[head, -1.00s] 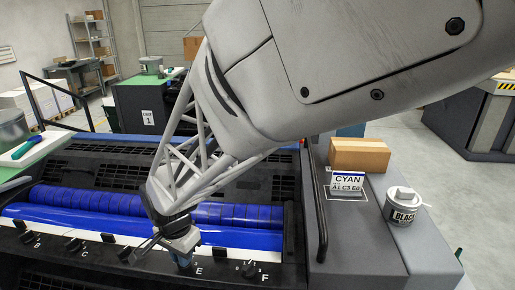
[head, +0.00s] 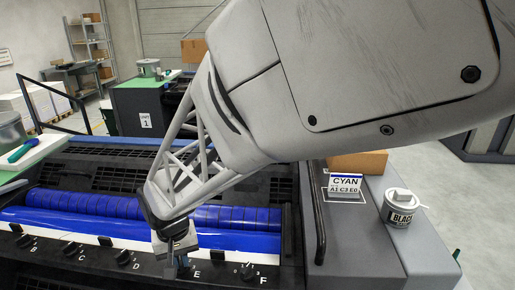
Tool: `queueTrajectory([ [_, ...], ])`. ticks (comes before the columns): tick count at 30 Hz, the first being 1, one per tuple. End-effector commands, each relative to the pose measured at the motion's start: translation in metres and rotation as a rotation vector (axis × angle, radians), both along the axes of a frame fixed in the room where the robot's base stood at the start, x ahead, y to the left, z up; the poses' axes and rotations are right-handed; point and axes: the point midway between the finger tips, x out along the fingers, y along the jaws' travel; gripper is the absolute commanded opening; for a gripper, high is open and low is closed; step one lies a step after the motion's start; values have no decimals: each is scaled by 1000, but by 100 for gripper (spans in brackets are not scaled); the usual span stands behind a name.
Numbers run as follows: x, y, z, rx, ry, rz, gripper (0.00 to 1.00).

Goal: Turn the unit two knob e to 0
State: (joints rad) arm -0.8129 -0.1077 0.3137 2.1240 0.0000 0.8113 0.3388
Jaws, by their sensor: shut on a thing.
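The unit in front of me has a row of black knobs along its front panel, lettered B to F in view. My gripper (head: 180,268) points down at the knob by the letter E (head: 197,275) and is shut on knob E. The jaws hide knob E, so its pointer and scale cannot be read. Knob F (head: 248,271) is to the right, and knob D (head: 124,257) is to the left. A card (head: 345,186) on the grey side cover reads CYAN, A1 C3 E0.
Blue ink rollers (head: 110,210) lie just behind the knob row. A black handrail (head: 319,215) stands to the right. A black ink can (head: 402,207) and a cardboard box (head: 362,162) sit on the side cover. Unit 1 (head: 146,120) is farther back.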

Motion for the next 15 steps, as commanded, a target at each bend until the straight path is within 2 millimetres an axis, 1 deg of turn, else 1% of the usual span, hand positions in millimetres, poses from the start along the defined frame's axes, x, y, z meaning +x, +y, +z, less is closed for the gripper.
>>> queueTrajectory([
  [15, 0, 0, 0, -1, 1, 488, 0],
])
